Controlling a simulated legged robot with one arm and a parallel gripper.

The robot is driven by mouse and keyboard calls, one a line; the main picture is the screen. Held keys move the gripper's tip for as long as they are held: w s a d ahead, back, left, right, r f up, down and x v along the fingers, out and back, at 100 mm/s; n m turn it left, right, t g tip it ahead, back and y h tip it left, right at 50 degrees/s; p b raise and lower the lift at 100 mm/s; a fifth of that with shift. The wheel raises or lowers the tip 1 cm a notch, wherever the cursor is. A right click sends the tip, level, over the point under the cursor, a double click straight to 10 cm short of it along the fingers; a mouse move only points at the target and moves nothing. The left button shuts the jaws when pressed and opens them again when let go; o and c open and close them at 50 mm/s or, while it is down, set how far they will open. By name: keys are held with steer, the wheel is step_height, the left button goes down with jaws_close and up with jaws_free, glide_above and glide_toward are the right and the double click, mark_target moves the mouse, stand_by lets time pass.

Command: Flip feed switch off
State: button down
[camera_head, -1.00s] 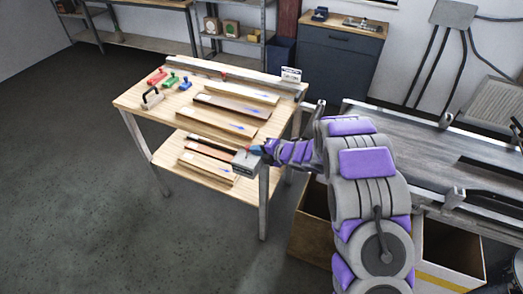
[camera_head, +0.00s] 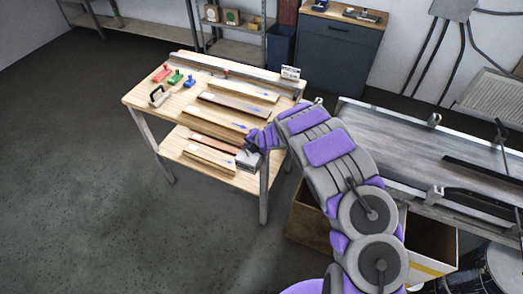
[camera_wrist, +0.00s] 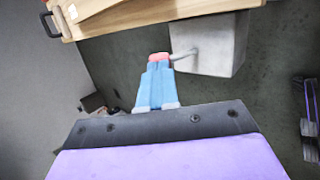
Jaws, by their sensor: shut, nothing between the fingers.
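The feed switch is a small grey box (camera_head: 249,160) at the right front corner of the wooden workbench (camera_head: 133,101). In the wrist view the grey box (camera_wrist: 222,45) has a short grey lever (camera_wrist: 184,55) sticking out to the left. My gripper (camera_wrist: 158,57), with blue fingers and pink tips, is shut and empty. Its tips are right at the lever's end, apparently touching it.
Wooden boards (camera_head: 235,107) lie on the bench and its lower shelf, with red, green and blue tools and a handled block (camera_head: 158,97) at left. A conveyor (camera_head: 395,140) and cardboard boxes (camera_head: 310,218) are at right. The floor at left is clear.

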steer(key=shift+r, duration=0.1)
steer(key=shift+r+p, duration=0.65)
steer(key=shift+r, duration=0.15)
steer(key=v, duration=1.4)
steer(key=shift+w+d+r, duration=0.15)
steer(key=shift+w+r, duration=0.05)
steer(key=shift+r, duration=0.1)
